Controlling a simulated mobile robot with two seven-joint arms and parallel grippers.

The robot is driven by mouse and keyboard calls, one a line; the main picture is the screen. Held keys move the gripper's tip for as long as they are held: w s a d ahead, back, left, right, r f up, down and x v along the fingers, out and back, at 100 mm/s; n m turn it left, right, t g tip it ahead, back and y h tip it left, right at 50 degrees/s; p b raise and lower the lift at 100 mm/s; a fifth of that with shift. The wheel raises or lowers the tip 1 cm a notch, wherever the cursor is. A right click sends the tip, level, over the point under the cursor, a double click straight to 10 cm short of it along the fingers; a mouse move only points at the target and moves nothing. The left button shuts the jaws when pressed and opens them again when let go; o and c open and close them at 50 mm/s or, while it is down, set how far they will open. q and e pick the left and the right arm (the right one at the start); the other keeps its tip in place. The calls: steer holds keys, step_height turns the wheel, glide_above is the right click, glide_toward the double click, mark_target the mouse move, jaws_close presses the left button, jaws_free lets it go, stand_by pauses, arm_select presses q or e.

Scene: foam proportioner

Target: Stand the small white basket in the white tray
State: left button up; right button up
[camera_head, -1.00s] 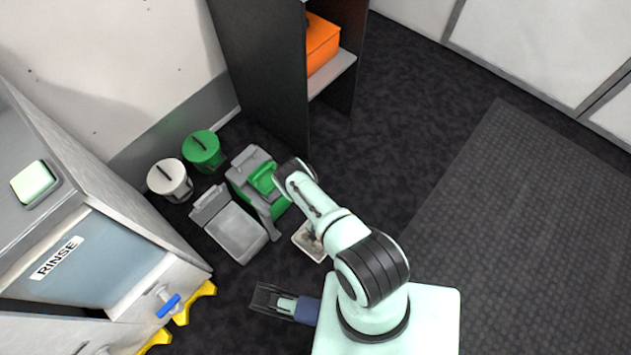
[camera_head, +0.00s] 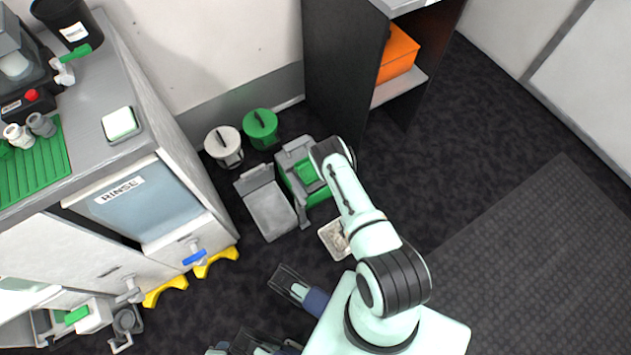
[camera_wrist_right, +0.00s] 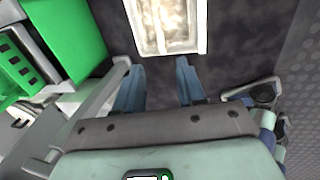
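A shallow white tray (camera_head: 335,238) lies on the dark floor beside the green and grey unit, partly hidden by my arm. In the right wrist view the white tray (camera_wrist_right: 204,30) is at the top, with a mottled pale and brown inside. I cannot clearly make out the small white basket in either view. My right gripper (camera_wrist_right: 160,72) is open and empty, its fingertips just short of the tray's near edge in the picture; my arm hides it in the head view. A dark gripper, seemingly my left (camera_head: 282,279), is low in the picture, fingers apart and empty.
A lidded white bucket (camera_head: 226,150) and green bucket (camera_head: 262,128) are by the wall. The rinse cabinet (camera_head: 175,205) is left, the dark shelf (camera_head: 335,70) behind.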

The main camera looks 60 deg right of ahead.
steer(key=w+a+r+m+y, duration=0.1)
steer(key=w+a+r+m, duration=0.5)
steer(key=a, duration=0.5)
steer(key=w+a+r+m+y, duration=0.2)
steer(key=w+a+r+m, duration=0.5)
steer(key=a+r+m, duration=0.4)
steer(key=shift+a+r, duration=0.15)
steer(key=shift+r, duration=0.2)
arm_select(q)
steer(key=s+d+r+g+p, duration=0.1)
steer(key=s+r+p, duration=0.3)
steer(key=r+p, duration=0.5)
steer(key=s+d+r+g+h+p, duration=0.1)
steer(key=s+d+r+g+p, duration=0.1)
steer(key=r+p, duration=0.8)
steer(key=shift+s+d+m, duration=0.4)
steer(key=shift+s+d, duration=0.05)
steer(key=shift+s, duration=0.45)
arm_select(e)
steer(key=s+a+r+g, duration=0.1)
steer(key=s+r, duration=0.3)
steer(key=r, duration=0.5)
steer(key=s+a+r+g+y, duration=0.1)
steer(key=s+a+r+g, duration=0.1)
steer(key=r, duration=0.8)
steer(key=shift+s+a+n+y, duration=0.3)
steer(key=shift+s+a+n, duration=0.15)
steer(key=shift+s, duration=0.4)
